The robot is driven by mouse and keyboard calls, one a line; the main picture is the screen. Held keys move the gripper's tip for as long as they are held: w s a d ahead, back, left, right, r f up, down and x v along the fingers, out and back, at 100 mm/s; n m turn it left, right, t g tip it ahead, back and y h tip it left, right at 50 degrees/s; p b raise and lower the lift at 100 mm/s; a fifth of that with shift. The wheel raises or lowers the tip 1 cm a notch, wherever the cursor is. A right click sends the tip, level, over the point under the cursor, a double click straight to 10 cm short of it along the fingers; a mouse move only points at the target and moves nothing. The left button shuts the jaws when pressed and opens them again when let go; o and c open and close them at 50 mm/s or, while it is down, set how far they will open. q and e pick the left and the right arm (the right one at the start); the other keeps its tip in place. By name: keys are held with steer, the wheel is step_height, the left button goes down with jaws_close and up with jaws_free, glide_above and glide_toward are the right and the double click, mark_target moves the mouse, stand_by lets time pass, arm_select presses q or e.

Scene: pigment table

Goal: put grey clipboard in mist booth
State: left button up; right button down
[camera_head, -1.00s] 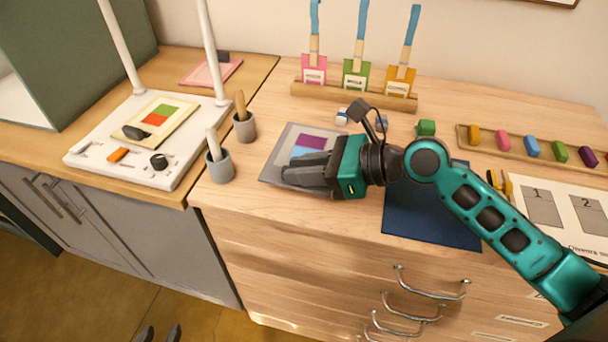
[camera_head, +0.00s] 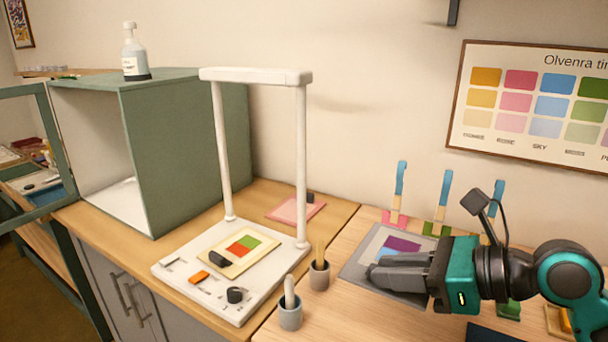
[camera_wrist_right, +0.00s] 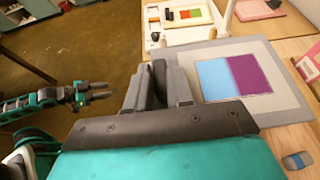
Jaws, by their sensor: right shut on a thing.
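The grey clipboard (camera_head: 362,257) carries a sheet with blue and purple patches. The mist booth (camera_head: 190,150) is a green box with a white inside, at the far left. Its front is open, with a framed door (camera_head: 45,150) swung out to the left. My left gripper (camera_wrist_right: 98,91) shows only in the right wrist view, open and empty above the floor.
A white stand (camera_head: 225,300) with two posts and a crossbar (camera_head: 255,76) stands between clipboard and booth. Two grey cups (camera_head: 290,316) (camera_head: 319,275) stand left of the clipboard. A pink board (camera_head: 295,208) lies behind the stand. A spray bottle (camera_head: 134,55) stands on the booth.

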mark_target(421, 307)
steer(key=d+f, duration=0.1)
steer(key=f, duration=0.1)
steer(key=d+f, duration=0.1)
steer(key=f, duration=0.1)
steer(key=s+d+f, duration=0.1)
steer(key=d+f, duration=0.1)
steer(key=shift+s+d+f, duration=0.1)
steer(key=shift+f, duration=0.1)
steer(key=shift+r, duration=0.1)
